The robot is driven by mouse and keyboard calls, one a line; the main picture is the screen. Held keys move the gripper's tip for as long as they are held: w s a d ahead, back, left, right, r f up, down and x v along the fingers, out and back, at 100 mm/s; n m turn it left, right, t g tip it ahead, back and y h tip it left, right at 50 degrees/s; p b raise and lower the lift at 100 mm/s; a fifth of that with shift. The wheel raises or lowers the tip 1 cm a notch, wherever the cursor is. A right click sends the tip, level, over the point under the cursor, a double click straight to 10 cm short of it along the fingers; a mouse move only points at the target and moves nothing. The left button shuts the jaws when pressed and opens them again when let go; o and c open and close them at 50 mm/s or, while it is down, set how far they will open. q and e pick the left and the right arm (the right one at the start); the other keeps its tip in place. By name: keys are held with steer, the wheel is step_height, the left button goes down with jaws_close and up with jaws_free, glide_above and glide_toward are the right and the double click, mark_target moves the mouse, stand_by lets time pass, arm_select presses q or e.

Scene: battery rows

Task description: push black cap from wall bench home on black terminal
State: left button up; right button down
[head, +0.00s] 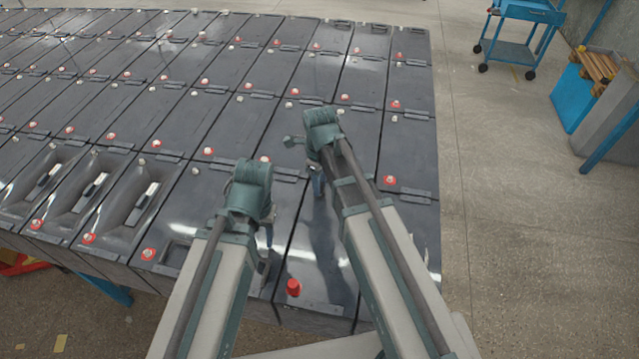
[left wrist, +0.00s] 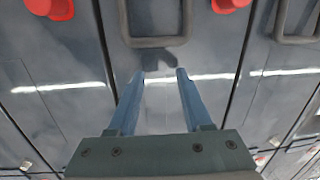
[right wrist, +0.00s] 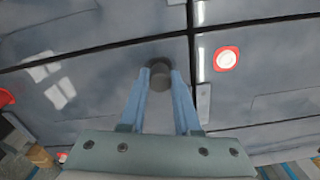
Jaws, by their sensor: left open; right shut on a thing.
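My right gripper (head: 317,186) is shut on the black cap, a dark round piece between its fingertips in the right wrist view (right wrist: 159,76). The fingers hide the cap in the head view. The cap is over a grey battery top, close to a seam between batteries. I cannot make out the black terminal; whether the cap touches one cannot be told. My left gripper (head: 268,236) is open and empty above a battery top, and its parted fingers show in the left wrist view (left wrist: 163,74).
A red cap (head: 293,287) stands on the battery near the front edge. Red-ringed terminals, such as one (head: 389,181) at the right, dot the battery rows. A blue trolley (head: 520,45) and a wall bench (head: 606,100) stand across open floor at the right.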

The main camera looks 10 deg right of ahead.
arm_select(q)
steer(key=shift+f+b, duration=0.45)
arm_select(e)
steer(key=shift+f, duration=0.45)
steer(key=shift+c, duration=0.3)
jaws_free()
arm_select(q)
steer(key=shift+r, duration=0.1)
step_height(320, 180, up, 7)
steer(key=p, duration=0.7)
arm_select(e)
steer(key=shift+r, duration=3.55)
